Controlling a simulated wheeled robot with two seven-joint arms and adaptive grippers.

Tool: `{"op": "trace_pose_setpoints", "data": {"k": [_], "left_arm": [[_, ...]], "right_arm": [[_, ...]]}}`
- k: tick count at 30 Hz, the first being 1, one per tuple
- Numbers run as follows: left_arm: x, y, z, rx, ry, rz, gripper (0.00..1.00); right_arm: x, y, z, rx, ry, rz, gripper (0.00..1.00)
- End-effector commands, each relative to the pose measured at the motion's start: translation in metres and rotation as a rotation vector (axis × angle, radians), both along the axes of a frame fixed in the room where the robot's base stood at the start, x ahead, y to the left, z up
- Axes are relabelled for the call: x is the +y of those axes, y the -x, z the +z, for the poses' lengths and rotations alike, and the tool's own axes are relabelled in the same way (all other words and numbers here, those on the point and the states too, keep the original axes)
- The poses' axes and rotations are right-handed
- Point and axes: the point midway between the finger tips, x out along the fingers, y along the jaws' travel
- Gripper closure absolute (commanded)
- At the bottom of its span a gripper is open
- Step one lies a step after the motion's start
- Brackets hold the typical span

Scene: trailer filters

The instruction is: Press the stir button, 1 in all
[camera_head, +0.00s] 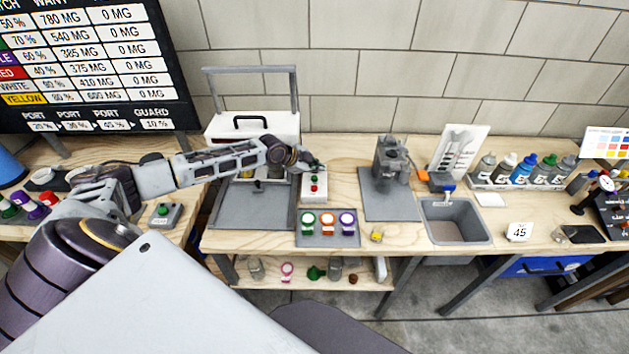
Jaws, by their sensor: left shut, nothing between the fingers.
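A small white control box (314,195) with a red and a green button stands on the bench, right of the grey machine base. Another small grey box with a green button (164,213) sits on the left table; its label is too small to read. I cannot tell which of these is the stir button. My left arm reaches in from the left, and my left gripper (311,163) is shut and empty, just above the back of the white control box. I cannot tell whether it touches the box. My right gripper is not in view.
A white press-like machine (252,125) stands behind my left forearm. A grey tray (327,242) with green, orange and purple round items lies in front of the control box. A grey device (391,160) and a sink (456,221) are to the right.

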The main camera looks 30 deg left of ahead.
Motion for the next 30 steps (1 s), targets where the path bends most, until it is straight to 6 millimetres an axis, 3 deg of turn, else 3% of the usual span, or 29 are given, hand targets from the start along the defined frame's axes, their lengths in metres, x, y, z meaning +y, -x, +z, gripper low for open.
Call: {"op": "trace_pose_setpoints", "data": {"k": [8, 30], "left_arm": [[-0.0003, -0.0002, -0.0136, 0.000, 0.001, -0.001, 1.00], [-0.0001, -0.0002, -0.0138, -0.001, 0.001, 0.000, 1.00]], "right_arm": [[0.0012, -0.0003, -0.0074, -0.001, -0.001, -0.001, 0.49], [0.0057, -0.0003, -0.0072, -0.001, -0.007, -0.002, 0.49]]}}
